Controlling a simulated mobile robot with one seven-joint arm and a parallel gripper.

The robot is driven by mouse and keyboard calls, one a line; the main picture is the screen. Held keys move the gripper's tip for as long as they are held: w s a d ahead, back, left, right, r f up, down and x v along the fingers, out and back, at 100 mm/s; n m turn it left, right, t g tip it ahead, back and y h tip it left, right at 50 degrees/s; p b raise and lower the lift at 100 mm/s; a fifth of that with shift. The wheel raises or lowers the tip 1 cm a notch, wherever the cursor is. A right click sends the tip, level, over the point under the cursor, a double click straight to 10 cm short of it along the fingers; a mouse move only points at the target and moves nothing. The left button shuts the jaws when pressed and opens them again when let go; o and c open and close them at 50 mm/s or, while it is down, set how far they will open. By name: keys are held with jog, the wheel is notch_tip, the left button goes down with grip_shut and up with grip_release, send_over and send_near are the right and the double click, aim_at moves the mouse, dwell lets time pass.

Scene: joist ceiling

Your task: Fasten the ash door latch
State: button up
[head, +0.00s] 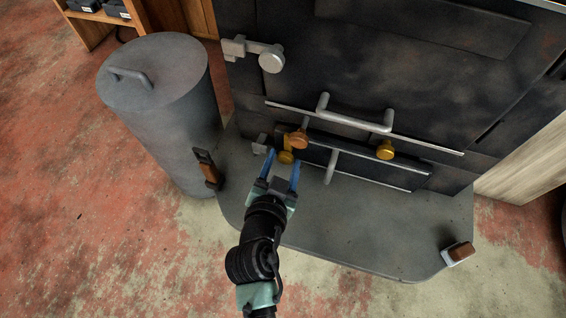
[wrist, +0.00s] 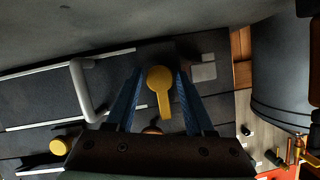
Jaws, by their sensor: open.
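The ash door (head: 365,167) is the low dark panel at the bottom of the stove, with a grey bar handle (head: 331,166); it looks closed. Its brass latch (head: 287,157) sits at the door's left end. In the wrist view the latch (wrist: 159,80) has a round head and a short arm pointing down the picture, not toward the grey catch block (wrist: 203,72) beside it. That block also shows in the head view (head: 260,143). My gripper (head: 284,154) is open, its blue fingers either side of the latch; I cannot tell whether they touch it.
A copper knob (head: 298,139) and a brass knob (head: 385,150) sit just above the ash door. The larger door's handle (head: 354,114) juts out above. A grey lidded bin (head: 160,120) stands left. The hearth plate (head: 350,235) is mostly clear, with a brown-and-grey item (head: 457,253) at its right.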

jog(key=shift+c, duration=0.2)
grip_shut()
jog(key=n+h+p, duration=0.1)
jog(key=n+h, duration=0.1)
jog(key=n, duration=0.1)
jog(key=shift+a+r+g, duration=0.1)
jog(key=shift+a+g, duration=0.05)
jog(key=shift+g, duration=0.25)
jog(key=n+h, duration=0.2)
jog(key=n, duration=0.1)
jog(key=shift+w+a, duration=0.1)
jog(key=n+h, duration=0.2)
jog(key=n, duration=0.1)
jog(key=shift+a+f+n, duration=0.1)
jog(key=shift+f+n, duration=0.1)
jog(key=shift+n, duration=0.1)
jog(key=shift+n+h, duration=1)
jog(key=shift+n, duration=0.5)
